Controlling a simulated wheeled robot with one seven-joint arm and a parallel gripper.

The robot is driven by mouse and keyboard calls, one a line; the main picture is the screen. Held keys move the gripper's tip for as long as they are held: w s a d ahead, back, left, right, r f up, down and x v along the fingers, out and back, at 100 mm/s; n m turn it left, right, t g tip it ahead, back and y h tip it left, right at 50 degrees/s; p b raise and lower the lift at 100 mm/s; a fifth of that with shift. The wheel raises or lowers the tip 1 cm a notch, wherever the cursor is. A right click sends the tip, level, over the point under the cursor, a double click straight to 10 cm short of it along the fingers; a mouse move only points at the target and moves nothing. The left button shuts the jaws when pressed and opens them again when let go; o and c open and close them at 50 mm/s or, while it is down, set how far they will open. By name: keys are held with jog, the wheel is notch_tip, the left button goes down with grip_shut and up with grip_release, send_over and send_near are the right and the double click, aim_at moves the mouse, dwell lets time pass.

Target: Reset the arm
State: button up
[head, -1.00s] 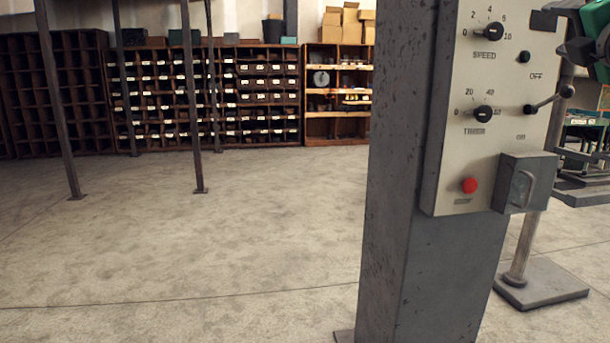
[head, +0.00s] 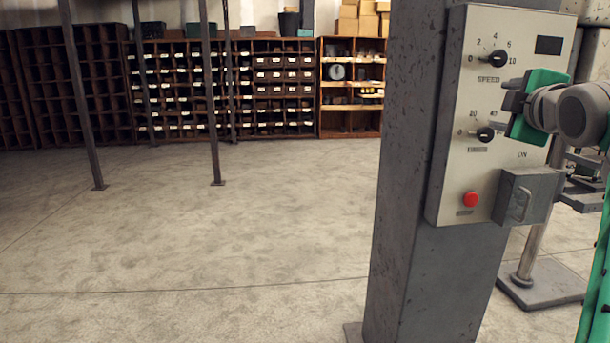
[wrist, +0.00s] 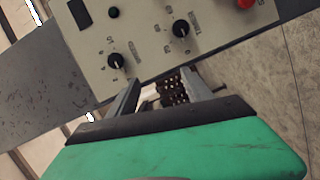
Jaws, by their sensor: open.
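My gripper (head: 503,105), with a green body, is in front of the control panel (head: 465,175) at its right side in the head view. Its two grey fingers are apart with nothing between them. In the wrist view, my gripper (wrist: 162,82) points toward the panel (wrist: 150,20), which fills the top of the picture. Whether the fingers touch the panel I cannot tell. My grey wrist and green arm (head: 597,270) run down the right edge.
The panel has a speed knob (head: 497,58), a lower knob (head: 486,134), a red button (head: 471,199) and a grey box (head: 527,196). It is on a grey pillar (head: 405,180). Wooden shelves (head: 275,90) line the back. Open floor (head: 220,240) lies to the left.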

jog(key=s+a+f+m+g+y+p, duration=0.2)
jog(key=a+f+m+g+y+p, duration=0.35)
jog(key=a+f+p, duration=0.9)
jog(key=s+a+f+m+g+h+p, duration=0.1)
jog(key=s+a+f+m+g+p, duration=0.3)
jog(key=s+a+f, duration=0.9)
jog(key=s+f+m+g, duration=0.2)
jog(key=s+m+g, duration=0.1)
jog(key=s, duration=0.1)
jog(key=shift+a, duration=0.2)
jog(key=shift+g, duration=0.25)
